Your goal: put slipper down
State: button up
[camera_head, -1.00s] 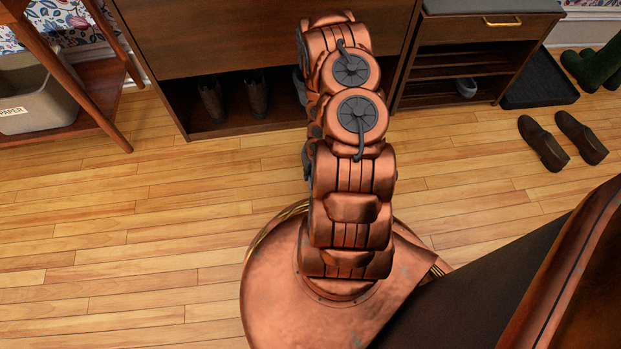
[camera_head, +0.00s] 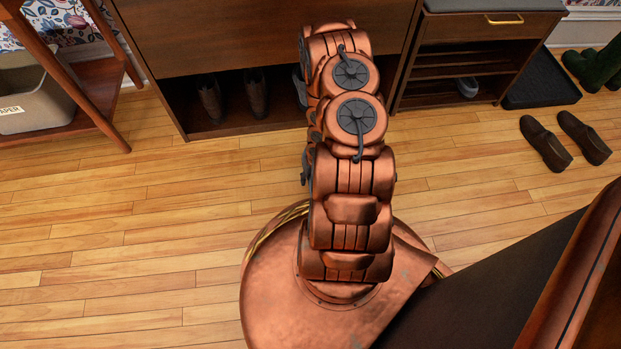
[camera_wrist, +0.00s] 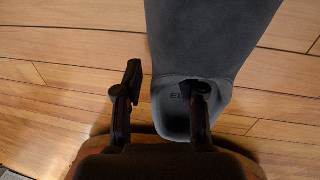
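A grey slipper (camera_wrist: 205,45) shows in the wrist view, its heel end towards me and dark lettering on its insole. Its toe runs out of the top of the picture. My gripper (camera_wrist: 166,80) has its two dark fingers spread apart. The left finger is outside the slipper's left side, with floor showing between them. The right finger is over the heel opening, so the left rim lies between the fingers. The slipper appears to lie on the wooden floor, but contact is hard to judge. In the head view my arm hides the gripper and the slipper.
A brown cabinet (camera_head: 250,40) with dark shoes (camera_head: 232,97) in its low opening stands behind my arm. A shoe rack (camera_head: 455,72) holds a light grey shoe (camera_head: 467,87). A black tray (camera_head: 541,82), green boots (camera_head: 595,66) and brown shoes (camera_head: 566,141) are at right. Floor at left is clear.

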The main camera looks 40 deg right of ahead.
jog(key=shift+r, duration=0.1)
jog(key=w+d+r+m+g+h+p, duration=0.1)
jog(key=d+r+m+h+p, duration=0.2)
jog(key=r, duration=0.9)
jog(key=w+d+r+m+h+p, duration=0.1)
jog(key=d+r+m+p, duration=0.25)
jog(key=r, duration=0.95)
notch_tip(320, 180, up, 13)
jog(key=s+a+m+g+h, duration=0.1)
jog(key=a+m+h, duration=0.1)
jog(key=m, duration=0.6)
jog(key=s+a+r+m+g+y, duration=0.1)
jog(key=s+a+r+m, duration=0.4)
jog(key=a, duration=0.4)
jog(key=s+a+r+m+g+y, duration=0.1)
jog(key=s+a+r+m+y, duration=0.1)
jog(key=s+a+r+m, duration=0.2)
jog(key=s+a+r+m+y, duration=0.1)
jog(key=s+a+r+m, duration=0.4)
jog(key=s+a+r, duration=0.4)
jog(key=s+a+b, duration=0.1)
jog(key=a, duration=0.4)
jog(key=shift+a+r+m+g+y, duration=0.15)
jog(key=shift+a+m+g+y, duration=0.15)
jog(key=shift+a+m+g, duration=0.1)
jog(key=shift+r, duration=0.1)
